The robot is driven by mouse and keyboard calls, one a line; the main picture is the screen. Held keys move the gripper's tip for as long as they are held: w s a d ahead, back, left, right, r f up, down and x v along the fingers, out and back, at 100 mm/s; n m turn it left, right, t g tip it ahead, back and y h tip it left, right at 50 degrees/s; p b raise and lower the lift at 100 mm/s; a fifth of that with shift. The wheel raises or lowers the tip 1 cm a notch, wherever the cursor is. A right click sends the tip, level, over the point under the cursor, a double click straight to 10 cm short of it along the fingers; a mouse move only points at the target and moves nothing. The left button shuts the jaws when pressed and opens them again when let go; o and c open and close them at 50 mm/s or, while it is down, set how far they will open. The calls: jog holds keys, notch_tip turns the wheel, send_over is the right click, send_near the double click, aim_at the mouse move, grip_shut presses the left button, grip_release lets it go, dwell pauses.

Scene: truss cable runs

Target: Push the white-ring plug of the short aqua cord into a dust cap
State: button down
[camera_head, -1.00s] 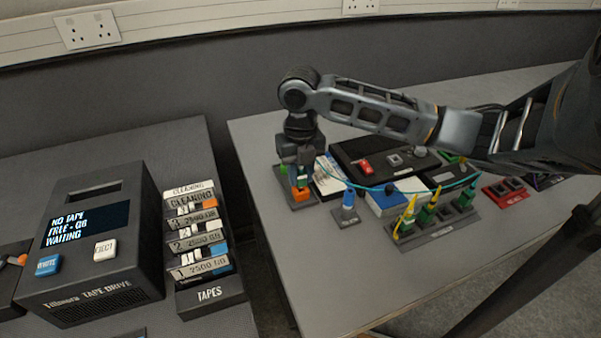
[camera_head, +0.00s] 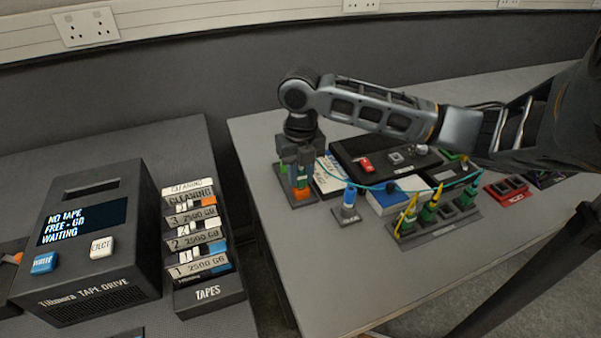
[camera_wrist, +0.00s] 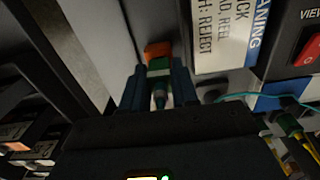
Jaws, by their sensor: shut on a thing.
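My gripper (camera_head: 299,172) is over the small dark holder (camera_head: 284,184) at the table's left end, shut on a green plug. In the wrist view my gripper (camera_wrist: 158,92) has the green plug (camera_wrist: 159,72) between its fingers, with a pale band near its front end. An orange dust cap (camera_wrist: 158,50) lies directly ahead of the plug; it also shows below the fingers in the head view (camera_head: 300,192). Plug and cap look in line and very close or touching; how deep the plug sits is hidden. The aqua cord (camera_head: 365,187) runs right from near my gripper.
A rack (camera_head: 440,228) with several green plugs stands farther right. A white labelled box (camera_head: 328,176) and black panel (camera_head: 372,150) lie close beside my gripper. The front table area is clear.

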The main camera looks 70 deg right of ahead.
jog(key=shift+f+b, duration=0.45)
jog(key=shift+b, duration=0.2)
dwell(1.3)
jog(key=c, duration=0.8)
grip_release()
jog(key=shift+r, duration=0.1)
jog(key=shift+r+p, duration=1.75)
jog(key=shift+r, duration=0.7)
jog(key=shift+r+p, duration=1.3)
jog(key=shift+r, duration=0.75)
